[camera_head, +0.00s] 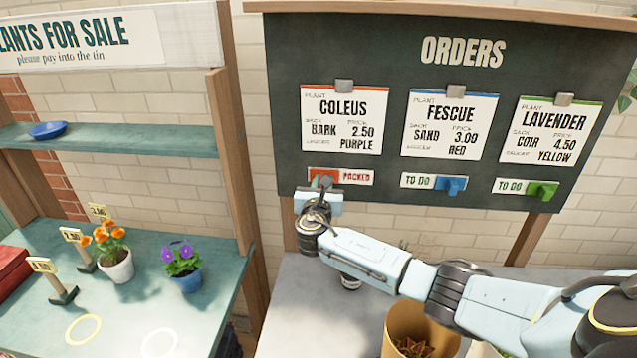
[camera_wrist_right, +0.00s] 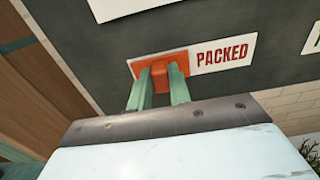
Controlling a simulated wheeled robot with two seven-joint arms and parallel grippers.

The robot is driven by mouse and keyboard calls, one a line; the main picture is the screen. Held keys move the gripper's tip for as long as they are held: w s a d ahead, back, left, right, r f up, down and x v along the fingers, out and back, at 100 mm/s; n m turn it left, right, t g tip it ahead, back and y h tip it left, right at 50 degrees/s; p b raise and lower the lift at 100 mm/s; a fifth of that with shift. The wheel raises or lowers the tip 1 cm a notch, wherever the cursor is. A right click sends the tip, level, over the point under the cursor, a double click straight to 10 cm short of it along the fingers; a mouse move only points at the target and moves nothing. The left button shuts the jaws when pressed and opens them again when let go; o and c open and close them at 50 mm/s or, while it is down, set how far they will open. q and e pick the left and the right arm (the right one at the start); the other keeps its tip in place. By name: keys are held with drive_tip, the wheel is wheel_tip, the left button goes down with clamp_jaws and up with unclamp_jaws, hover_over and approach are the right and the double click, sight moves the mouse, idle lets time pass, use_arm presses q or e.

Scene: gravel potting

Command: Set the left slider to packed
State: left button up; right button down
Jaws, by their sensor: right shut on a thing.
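The left slider is an orange-red block (camera_head: 322,174) on a white strip under the Coleus card. It sits at the strip's left end, and the word PACKED (camera_head: 356,177) shows to its right. In the right wrist view the slider (camera_wrist_right: 176,73) is between the two green fingers of my right gripper (camera_wrist_right: 160,85), which is shut on its knob. In the head view the right gripper (camera_head: 322,186) reaches up to the board from below, and its wrist hides part of the board's lower edge. My left gripper is not in view.
The blue slider (camera_head: 450,185) and green slider (camera_head: 542,190) sit at the right of their strips, which read TO DO. A brown pot (camera_head: 408,325) with a plant stands below my right arm. A plant shelf (camera_head: 130,310) is at the left.

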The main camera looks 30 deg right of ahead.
drive_tip(key=shift+a, duration=0.15)
drive_tip(key=c, duration=1.3)
unclamp_jaws()
drive_tip(key=shift+w+a, duration=0.1)
drive_tip(key=shift+w, duration=0.05)
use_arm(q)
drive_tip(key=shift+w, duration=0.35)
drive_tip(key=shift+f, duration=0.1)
use_arm(e)
drive_tip(key=v, duration=1.3)
drive_tip(key=shift+s+a, duration=0.1)
drive_tip(key=shift+s, duration=0.15)
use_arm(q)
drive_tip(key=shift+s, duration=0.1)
